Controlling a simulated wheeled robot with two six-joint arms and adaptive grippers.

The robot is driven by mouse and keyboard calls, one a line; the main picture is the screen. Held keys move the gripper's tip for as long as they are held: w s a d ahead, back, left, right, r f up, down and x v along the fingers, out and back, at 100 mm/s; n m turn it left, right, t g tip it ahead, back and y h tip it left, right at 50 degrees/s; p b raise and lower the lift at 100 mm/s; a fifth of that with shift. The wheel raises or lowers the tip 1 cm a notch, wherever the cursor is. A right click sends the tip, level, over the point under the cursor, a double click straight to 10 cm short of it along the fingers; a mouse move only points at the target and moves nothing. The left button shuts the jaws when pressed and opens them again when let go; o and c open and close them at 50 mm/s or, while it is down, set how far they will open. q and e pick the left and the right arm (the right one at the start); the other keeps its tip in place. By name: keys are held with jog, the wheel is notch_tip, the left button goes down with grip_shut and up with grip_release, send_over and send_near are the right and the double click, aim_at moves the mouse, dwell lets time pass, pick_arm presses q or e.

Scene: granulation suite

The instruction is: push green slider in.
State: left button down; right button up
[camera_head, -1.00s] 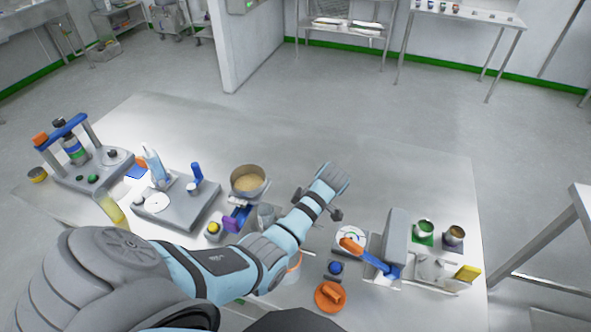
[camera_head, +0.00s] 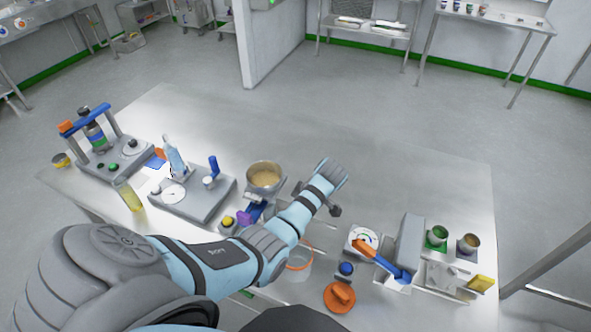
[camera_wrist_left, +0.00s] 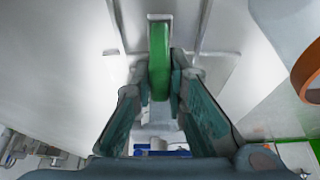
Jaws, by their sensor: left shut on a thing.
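The green slider (camera_wrist_left: 159,50) is an upright green bar in the left wrist view, set in a pale slotted surface. My left gripper (camera_wrist_left: 161,85) has its two fingers closed on either side of the bar, near its lower end. In the head view my left arm reaches across the bench from the lower left, and its fingertips and the slider are hidden beneath it. How far the slider stands out cannot be told. My right gripper is not in view.
A clear container with an orange rim (camera_head: 299,262) stands beside my arm. The far part of the bench (camera_head: 400,170) is bare.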

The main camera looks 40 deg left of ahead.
pick_arm(q)
jog(key=c, duration=1.6)
grip_release()
jog(key=shift+s+a, duration=0.1)
jog(key=shift+a, duration=0.15)
jog(key=shift+d, duration=0.1)
jog(key=v, duration=0.7)
jog(key=shift+r, duration=0.2)
